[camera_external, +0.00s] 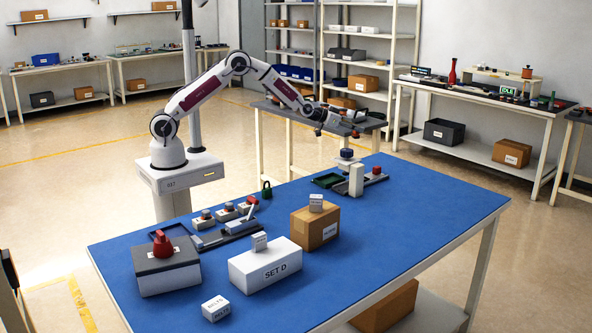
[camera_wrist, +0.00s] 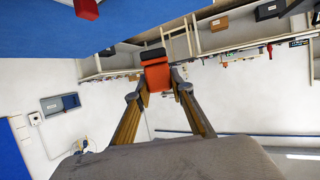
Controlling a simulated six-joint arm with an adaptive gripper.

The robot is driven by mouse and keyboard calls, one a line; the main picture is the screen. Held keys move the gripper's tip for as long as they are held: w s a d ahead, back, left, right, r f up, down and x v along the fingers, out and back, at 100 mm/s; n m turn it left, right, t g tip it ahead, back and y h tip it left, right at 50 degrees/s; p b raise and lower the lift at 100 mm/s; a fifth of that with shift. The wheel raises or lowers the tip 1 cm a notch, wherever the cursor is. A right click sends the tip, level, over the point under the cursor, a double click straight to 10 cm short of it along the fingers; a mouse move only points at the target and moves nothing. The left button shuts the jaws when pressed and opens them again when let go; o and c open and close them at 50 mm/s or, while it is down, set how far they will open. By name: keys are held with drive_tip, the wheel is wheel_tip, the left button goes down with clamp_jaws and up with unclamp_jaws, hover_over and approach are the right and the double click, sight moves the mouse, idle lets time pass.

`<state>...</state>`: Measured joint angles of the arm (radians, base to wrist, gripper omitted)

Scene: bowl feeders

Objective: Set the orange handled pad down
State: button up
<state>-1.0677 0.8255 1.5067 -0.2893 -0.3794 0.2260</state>
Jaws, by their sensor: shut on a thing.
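The orange handled pad (camera_wrist: 157,77) is between the two fingers of my gripper (camera_wrist: 158,88) in the wrist view. Its orange part is gripped, and a black part shows beyond the fingertips. In the external view my gripper (camera_external: 345,123) is stretched out to the right, above the far end of the blue table (camera_external: 420,212). The pad is too small there to make out clearly. The wrist camera looks sideways across the room, so what lies right under the pad is hidden.
A cardboard box (camera_external: 314,228), a white SET D box (camera_external: 265,266) and a grey box (camera_external: 167,268) stand nearer. The table's right part is clear.

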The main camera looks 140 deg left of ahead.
drive_tip(key=shift+f, duration=2.75)
drive_tip(key=shift+f, duration=3.15)
drive_tip(key=shift+f, duration=0.15)
drive_tip(key=shift+f, duration=1.7)
drive_tip(key=shift+f, duration=0.2)
drive_tip(key=o, duration=1.1)
drive_tip(key=shift+r, duration=0.15)
